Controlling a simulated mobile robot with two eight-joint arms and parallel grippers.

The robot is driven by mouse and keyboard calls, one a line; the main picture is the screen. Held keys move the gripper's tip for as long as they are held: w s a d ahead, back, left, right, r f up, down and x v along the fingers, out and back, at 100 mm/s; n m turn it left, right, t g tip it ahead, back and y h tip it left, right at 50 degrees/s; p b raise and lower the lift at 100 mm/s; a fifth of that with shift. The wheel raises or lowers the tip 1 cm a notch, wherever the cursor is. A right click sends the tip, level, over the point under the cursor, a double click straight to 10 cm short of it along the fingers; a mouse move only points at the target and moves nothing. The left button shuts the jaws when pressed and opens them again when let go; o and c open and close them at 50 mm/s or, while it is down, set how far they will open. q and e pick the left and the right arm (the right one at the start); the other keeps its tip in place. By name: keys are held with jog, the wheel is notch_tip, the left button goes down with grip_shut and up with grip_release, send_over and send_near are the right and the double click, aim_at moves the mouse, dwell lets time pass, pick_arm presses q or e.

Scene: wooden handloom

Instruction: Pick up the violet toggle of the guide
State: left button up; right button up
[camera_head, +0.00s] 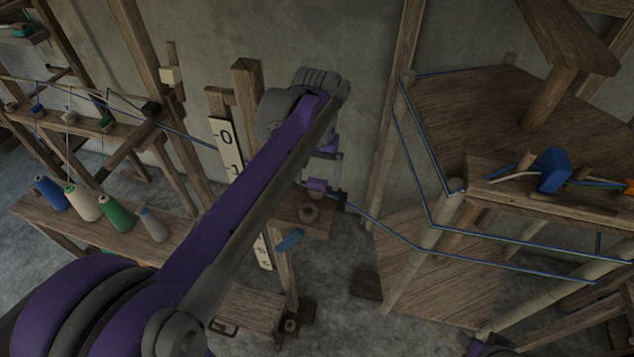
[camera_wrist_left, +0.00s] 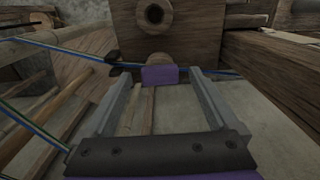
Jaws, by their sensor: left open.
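The violet toggle (camera_wrist_left: 160,75) is a small block below a round wooden peg on the guide's wooden block (camera_wrist_left: 186,32). In the head view the violet toggle (camera_head: 317,184) shows just below my left gripper (camera_head: 322,168), beside the guide. In the left wrist view my left gripper (camera_wrist_left: 162,80) is open, with one grey finger on each side of the toggle and a gap to each. The toggle sits near the fingertips, and I cannot tell how deep it is between them.
Blue cords (camera_head: 385,231) run from the guide to a wooden frame at right. Several thread cones (camera_head: 84,203) stand on a bench at left. A blue piece (camera_head: 290,240) hangs below the guide.

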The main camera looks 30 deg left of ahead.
pick_arm(q)
jog(key=shift+f, duration=0.1)
jog(key=shift+c, duration=0.3)
jog(key=c, duration=1.4)
jog(key=shift+o, duration=0.2)
